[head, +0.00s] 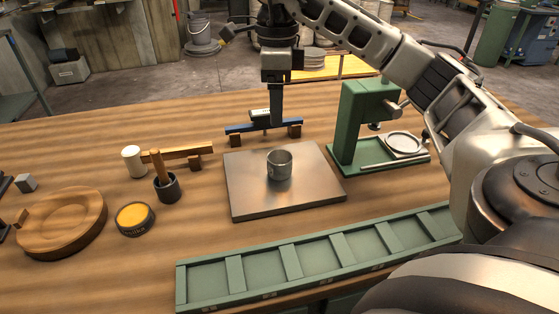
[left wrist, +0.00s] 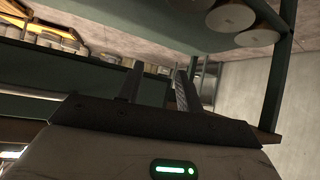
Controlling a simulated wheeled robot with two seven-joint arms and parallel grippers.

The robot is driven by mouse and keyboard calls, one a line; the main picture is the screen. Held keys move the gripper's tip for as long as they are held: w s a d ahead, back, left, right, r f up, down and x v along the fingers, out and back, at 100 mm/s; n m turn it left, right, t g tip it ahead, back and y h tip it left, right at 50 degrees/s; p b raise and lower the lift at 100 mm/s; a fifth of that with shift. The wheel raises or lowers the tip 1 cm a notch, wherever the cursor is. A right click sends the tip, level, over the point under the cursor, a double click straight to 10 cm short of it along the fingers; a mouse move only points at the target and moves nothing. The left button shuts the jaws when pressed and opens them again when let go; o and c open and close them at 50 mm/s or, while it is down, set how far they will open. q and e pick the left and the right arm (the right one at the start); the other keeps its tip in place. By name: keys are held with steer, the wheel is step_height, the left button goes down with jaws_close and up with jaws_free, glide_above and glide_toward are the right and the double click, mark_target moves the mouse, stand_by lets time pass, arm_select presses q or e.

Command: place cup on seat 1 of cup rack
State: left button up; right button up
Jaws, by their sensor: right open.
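The cup (head: 279,165), a small grey metal cup, stands upright on a square metal plate (head: 250,204) in the middle of the bench. The cup rack (head: 233,273) is a long green tray with several seats split by slats, along the front edge; its seats look empty and its small labels are unreadable. My right gripper (head: 277,122) points down behind and above the cup, apart from it. It is seen edge-on, open, with nothing visible in it. My left gripper (left wrist: 158,85) has its two fingers apart and empty in the left wrist view, away from the cup.
A blue bar on wooden blocks (head: 240,127) lies close behind my right fingers. A green press (head: 352,125) stands right of the plate.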

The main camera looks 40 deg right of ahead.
steer(key=b, duration=0.2)
glide_above(279, 155)
steer(key=s+a, duration=0.2)
step_height(279, 155, down, 8)
steer(key=shift+w+f, duration=0.1)
steer(key=shift+d+f+p, duration=0.15)
steer(key=shift+f+p, duration=0.1)
steer(key=shift+f, duration=1.15)
steer(key=shift+d+f+p, duration=0.1)
steer(key=shift+f+p, duration=0.1)
steer(key=shift+f, duration=1.2)
steer(key=c, duration=1.1)
steer(key=shift+r, duration=0.15)
